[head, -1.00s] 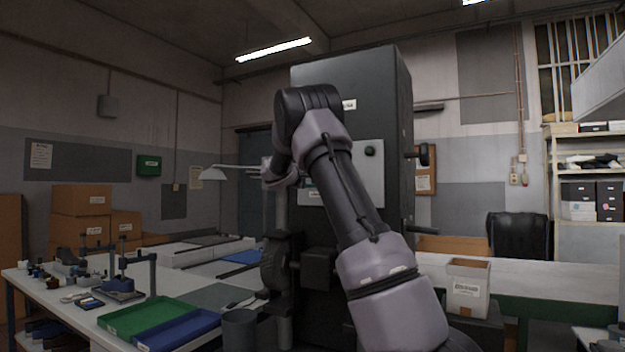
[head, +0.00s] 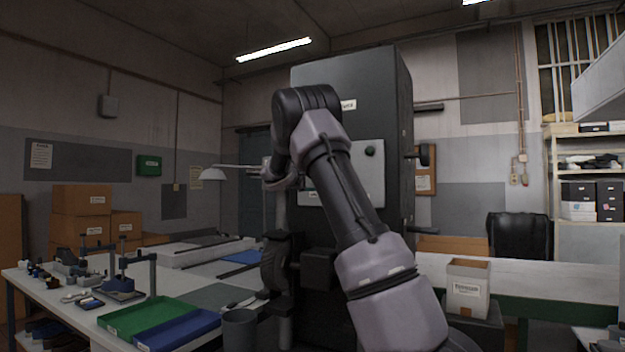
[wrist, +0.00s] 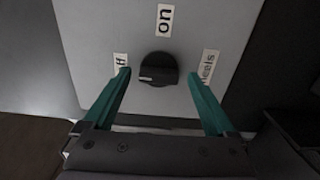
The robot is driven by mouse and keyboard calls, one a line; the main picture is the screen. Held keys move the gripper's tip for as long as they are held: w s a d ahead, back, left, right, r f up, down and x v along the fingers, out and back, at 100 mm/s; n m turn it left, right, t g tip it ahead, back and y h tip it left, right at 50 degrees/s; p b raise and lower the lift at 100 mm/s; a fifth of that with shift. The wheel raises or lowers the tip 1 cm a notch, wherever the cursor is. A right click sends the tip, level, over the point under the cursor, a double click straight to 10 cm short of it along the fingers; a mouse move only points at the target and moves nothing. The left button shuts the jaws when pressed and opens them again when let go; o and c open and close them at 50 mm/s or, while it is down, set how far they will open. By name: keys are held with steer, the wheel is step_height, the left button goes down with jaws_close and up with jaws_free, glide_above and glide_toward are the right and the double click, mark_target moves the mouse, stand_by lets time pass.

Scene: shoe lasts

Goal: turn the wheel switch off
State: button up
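The wheel switch (wrist: 158,70) is a round black knob on a light grey panel (wrist: 185,25) in the wrist view. A pale mark on the knob lies at its left side, toward a label partly hidden by the left finger.
The tall dark machine (head: 345,75) stands in front of me. A workbench (head: 75,312) at left holds a green tray (head: 150,315), a blue tray (head: 180,328) and small tools. A cardboard bin (head: 467,288) stands at right.

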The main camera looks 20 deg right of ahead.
steer(key=v, duration=1)
steer(key=shift+s+a, duration=0.25)
steer(key=shift+s, duration=0.05)
steer(key=s+d+f+m+g+y, duration=0.2)
steer(key=s+f+m+g+y, duration=0.15)
steer(key=s, duration=0.65)
steer(key=s+d+f+m+g+y, duration=0.25)
steer(key=s+f, duration=0.25)
steer(key=s, duration=0.5)
steer(key=s+a+f+m+y, duration=0.2)
steer(key=s+a+y, duration=0.1)
steer(key=s+a, duration=0.3)
steer(key=s+a+f+m+t+y, duration=0.1)
steer(key=s+a+m+y, duration=0.1)
steer(key=s+a, duration=0.4)
steer(key=s+a+f+m+t+y, duration=0.1)
steer(key=s+a+y, duration=0.4)
steer(key=s, duration=0.5)
steer(key=shift+s+a+f+m, duration=0.3)
steer(key=shift+a+f+m, duration=0.2)
steer(key=shift+f, duration=0.35)
